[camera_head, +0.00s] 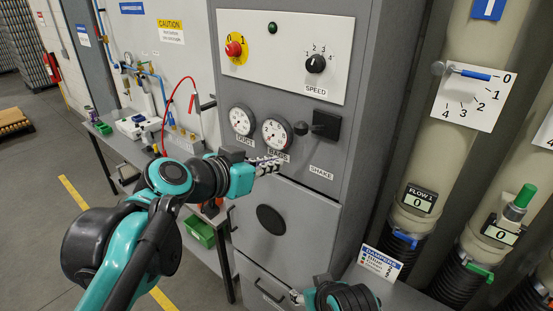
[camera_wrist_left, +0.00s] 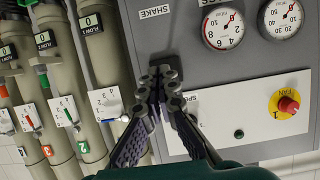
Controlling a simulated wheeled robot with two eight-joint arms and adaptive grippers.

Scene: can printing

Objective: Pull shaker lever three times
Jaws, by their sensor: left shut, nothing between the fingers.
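The shaker lever (camera_head: 301,128) is a dark round knob on a short stem. It sticks out from a black square plate (camera_head: 328,124) above the SHAKE label (camera_head: 321,172). My left gripper (camera_head: 270,165) is shut and empty, below and left of the knob and apart from it in the head view. In the left wrist view the shut fingers (camera_wrist_left: 160,82) point at the panel near the SHAKE label (camera_wrist_left: 153,12). They cover the place of the lever there. My right gripper (camera_head: 297,297) shows only in part at the bottom of the head view, low before the cabinet.
Two round gauges (camera_head: 276,133) sit left of the lever. Above are a red stop button (camera_head: 233,48) and a SPEED knob (camera_head: 315,63). Large pipes with valves (camera_head: 470,73) stand at the right. A bench with tools (camera_head: 150,135) stands at the left.

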